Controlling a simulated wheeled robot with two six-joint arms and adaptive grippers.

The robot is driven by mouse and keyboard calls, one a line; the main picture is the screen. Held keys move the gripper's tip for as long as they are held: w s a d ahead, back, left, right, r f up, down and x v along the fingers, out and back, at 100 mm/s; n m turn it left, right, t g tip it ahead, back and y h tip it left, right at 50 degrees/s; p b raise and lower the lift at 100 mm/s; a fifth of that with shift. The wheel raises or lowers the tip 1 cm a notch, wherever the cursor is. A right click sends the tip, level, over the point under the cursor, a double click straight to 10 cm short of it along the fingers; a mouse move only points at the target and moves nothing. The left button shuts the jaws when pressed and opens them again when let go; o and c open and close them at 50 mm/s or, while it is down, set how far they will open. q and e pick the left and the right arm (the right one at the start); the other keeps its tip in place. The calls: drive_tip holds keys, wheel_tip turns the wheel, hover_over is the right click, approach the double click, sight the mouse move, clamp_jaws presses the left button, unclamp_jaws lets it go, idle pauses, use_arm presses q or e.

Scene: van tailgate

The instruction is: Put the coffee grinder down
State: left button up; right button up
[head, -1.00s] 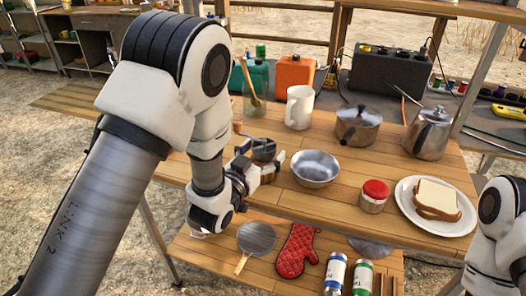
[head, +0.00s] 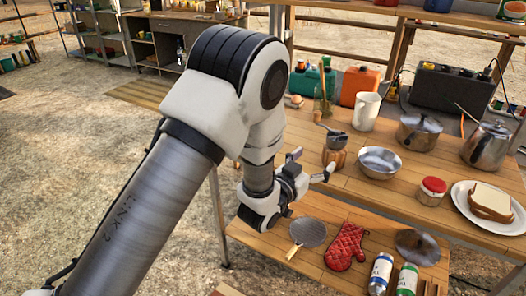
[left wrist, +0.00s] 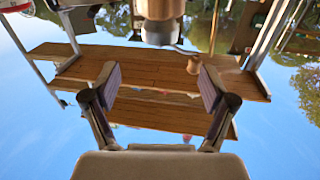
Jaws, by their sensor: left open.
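The coffee grinder (head: 335,157) has a wooden body and a dark metal top with a crank. It stands upright on the wooden table, left of the metal bowl. My left gripper (head: 312,168) is open and empty, just in front of and to the left of the grinder. In the left wrist view, the gripper's spread fingers (left wrist: 158,87) have nothing between them. That view looks upside down; the grinder (left wrist: 160,10) is cut off at the top edge, apart from the fingers, with its crank knob (left wrist: 193,66) showing. My right gripper is out of view.
A metal bowl (head: 380,163), red-lidded jar (head: 431,190) and white mug (head: 366,111) stand near the grinder. A glass with utensils (head: 323,108) is behind it. The lower shelf holds a pan (head: 307,233) and a red oven mitt (head: 346,247).

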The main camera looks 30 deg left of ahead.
use_arm(q)
drive_tip(key=s+a+f+n+g+y, duration=0.15)
drive_tip(key=s+f+g, duration=0.35)
drive_tip(key=f, duration=0.6)
drive_tip(key=s+a+f+g+y, duration=0.1)
drive_tip(key=s+a+f+g, duration=0.2)
drive_tip(key=s+f, duration=0.55)
drive_tip(key=s+a+f+g, duration=0.1)
drive_tip(key=s+f+g, duration=0.2)
drive_tip(key=s+f, duration=0.2)
drive_tip(key=s+a+f+n+g, duration=0.1)
drive_tip(key=s+f+g, duration=0.2)
drive_tip(key=s, duration=0.8)
drive_tip(key=s+a+f+g+y, duration=0.1)
drive_tip(key=s+f+g, duration=0.3)
drive_tip(key=s+f, duration=0.2)
drive_tip(key=shift+s+f, duration=0.4)
drive_tip(key=shift+s, duration=0.8)
